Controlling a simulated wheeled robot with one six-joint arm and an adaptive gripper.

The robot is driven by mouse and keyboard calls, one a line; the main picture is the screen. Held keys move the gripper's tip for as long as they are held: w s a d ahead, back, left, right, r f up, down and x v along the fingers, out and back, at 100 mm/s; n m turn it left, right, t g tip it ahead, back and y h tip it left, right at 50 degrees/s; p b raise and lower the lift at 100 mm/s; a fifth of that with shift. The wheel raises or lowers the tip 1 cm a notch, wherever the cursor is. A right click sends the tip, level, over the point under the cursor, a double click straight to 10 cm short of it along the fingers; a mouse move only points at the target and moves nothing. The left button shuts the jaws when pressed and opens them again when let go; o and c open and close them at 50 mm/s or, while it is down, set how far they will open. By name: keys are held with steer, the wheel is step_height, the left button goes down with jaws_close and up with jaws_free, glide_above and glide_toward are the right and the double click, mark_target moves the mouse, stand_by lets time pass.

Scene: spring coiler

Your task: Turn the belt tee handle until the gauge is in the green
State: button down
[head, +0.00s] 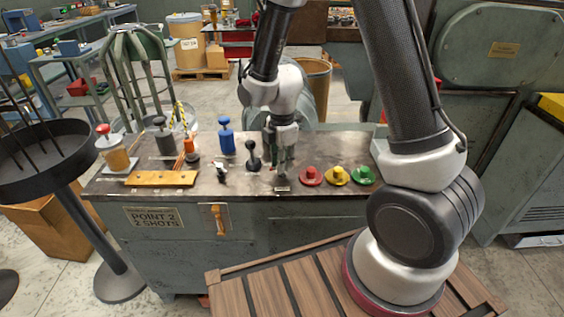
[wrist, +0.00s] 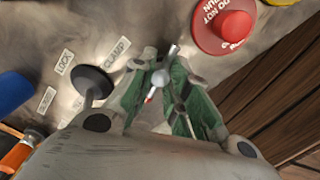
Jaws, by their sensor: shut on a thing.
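My gripper (head: 281,165) reaches down to the bench top, between the black ball lever (head: 253,156) and the red button (head: 311,176). In the wrist view my gripper (wrist: 160,76) is shut on a small silver tee handle (wrist: 158,79), which has a thin bar and a reddish tip. In the head view the fingers hide most of the handle. No gauge face or green band can be made out in either view.
The black lever (wrist: 93,82) stands close to the fingers, near CLAMP and LOCK labels. The red button (wrist: 222,27) is on the other side. Yellow (head: 336,176) and green (head: 363,175) buttons, a blue plunger (head: 226,137) and a brass-coloured bar (head: 161,179) share the bench (head: 240,187).

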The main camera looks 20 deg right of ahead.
steer(key=c, duration=1.3)
jaws_free()
step_height(320, 180, up, 12)
steer(key=shift+f, duration=0.1)
